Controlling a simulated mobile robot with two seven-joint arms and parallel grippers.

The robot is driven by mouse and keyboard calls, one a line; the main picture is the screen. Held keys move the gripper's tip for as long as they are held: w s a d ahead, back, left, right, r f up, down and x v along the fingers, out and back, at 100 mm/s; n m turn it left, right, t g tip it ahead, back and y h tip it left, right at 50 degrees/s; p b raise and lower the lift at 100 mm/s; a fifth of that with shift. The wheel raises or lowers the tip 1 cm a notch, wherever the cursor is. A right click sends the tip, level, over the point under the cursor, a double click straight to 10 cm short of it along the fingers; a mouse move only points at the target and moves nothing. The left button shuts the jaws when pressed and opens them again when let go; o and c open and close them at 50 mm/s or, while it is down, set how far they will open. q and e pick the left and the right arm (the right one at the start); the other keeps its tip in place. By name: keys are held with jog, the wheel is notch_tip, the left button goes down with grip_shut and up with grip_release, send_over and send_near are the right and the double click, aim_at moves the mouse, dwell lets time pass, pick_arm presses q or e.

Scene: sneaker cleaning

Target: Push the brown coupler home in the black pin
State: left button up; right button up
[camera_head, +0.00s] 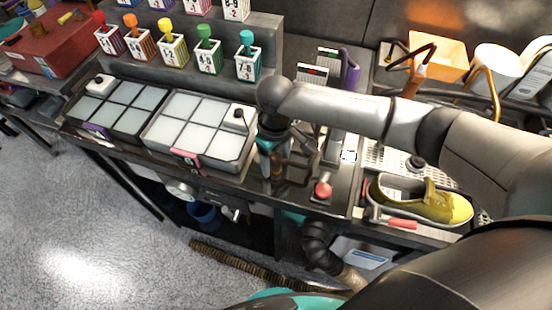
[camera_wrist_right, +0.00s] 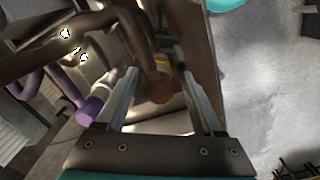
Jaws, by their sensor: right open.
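My right gripper (camera_head: 276,178) points down at the front edge of the bench, right of the white-panelled trays. In the right wrist view its two fingers (camera_wrist_right: 160,85) stand apart. A brown rounded end (camera_wrist_right: 158,88), which looks like the brown coupler, sits between them on a curved brown tube. I cannot tell whether either finger touches it. In the head view the gripper mostly hides this spot, with dark brown tubing (camera_head: 302,166) just to its right. I cannot make out the black pin for certain. My left gripper is not in view.
A red-topped button (camera_head: 322,189) stands right of the gripper. A yellow sneaker (camera_head: 437,205) lies farther right by a perforated plate (camera_head: 385,157). A white-panelled tray (camera_head: 163,133) is close on the left. A purple-ended piece (camera_wrist_right: 90,110) is beside the fingers in the wrist view.

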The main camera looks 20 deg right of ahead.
grip_shut()
dwell(1.1)
